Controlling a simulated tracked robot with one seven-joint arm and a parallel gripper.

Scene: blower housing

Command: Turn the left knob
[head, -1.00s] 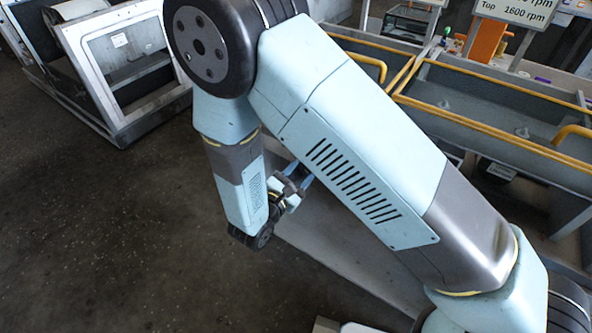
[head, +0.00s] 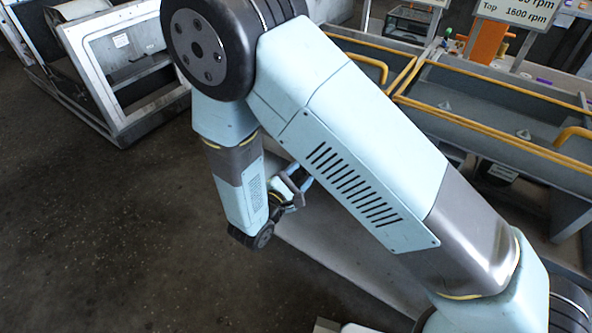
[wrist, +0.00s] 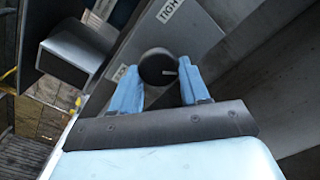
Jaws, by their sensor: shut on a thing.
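In the wrist view a round dark knob (wrist: 157,66) with a short white mark line on its right side sits between the two blue fingers of my gripper (wrist: 160,78). The fingers are shut on the knob, one on each side. In the head view my gripper (head: 299,187) is small and partly behind my own arm, beside a grey panel; the knob cannot be made out there.
A square grey tube end (wrist: 68,55) stands to the left. Yellow-railed grey troughs (head: 480,110) lie at right; a white-framed machine (head: 125,65) stands at upper left.

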